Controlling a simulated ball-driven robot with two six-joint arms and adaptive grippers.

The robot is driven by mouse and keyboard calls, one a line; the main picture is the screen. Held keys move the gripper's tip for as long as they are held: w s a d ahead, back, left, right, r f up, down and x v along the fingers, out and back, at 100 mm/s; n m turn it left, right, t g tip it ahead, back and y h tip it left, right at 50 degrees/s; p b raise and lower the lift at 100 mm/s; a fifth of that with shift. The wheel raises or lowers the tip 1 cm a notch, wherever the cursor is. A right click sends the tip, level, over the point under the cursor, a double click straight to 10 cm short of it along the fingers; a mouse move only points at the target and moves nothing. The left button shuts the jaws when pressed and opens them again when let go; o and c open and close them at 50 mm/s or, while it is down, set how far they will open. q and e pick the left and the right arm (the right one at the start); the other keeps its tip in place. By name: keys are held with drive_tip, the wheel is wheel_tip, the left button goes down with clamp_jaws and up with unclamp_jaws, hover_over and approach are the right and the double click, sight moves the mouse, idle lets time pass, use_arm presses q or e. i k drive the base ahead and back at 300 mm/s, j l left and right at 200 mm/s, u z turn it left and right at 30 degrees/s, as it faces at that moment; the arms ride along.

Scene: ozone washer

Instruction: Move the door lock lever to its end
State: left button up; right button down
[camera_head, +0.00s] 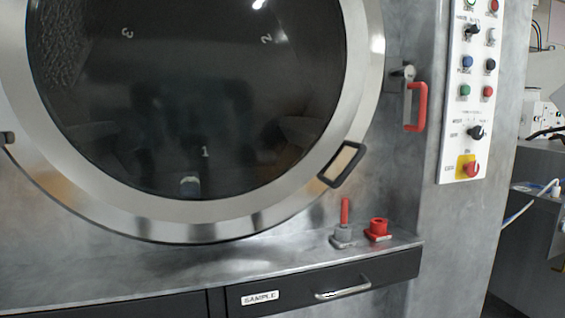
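The washer's round door (205,212) has a wide metal rim and dark glass, and it sits against the metal front. A lever with a red handle (417,108) is mounted on a grey pivot (404,73) to the right of the door. It hangs downward. I cannot tell for sure whether this is the door lock lever. A black-framed handle (342,164) sits at the lower right of the door rim. Neither of my grippers is in view.
A ledge (200,275) below the door carries a grey holder with a red rod (343,225) and a red cylindrical piece (377,229). Below is a drawer labelled SAMPLE with a metal handle (343,290). A control panel (470,95) with buttons and knobs stands right of the lever.

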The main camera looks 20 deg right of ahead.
sight(405, 73)
drive_tip(key=z, duration=1.4)
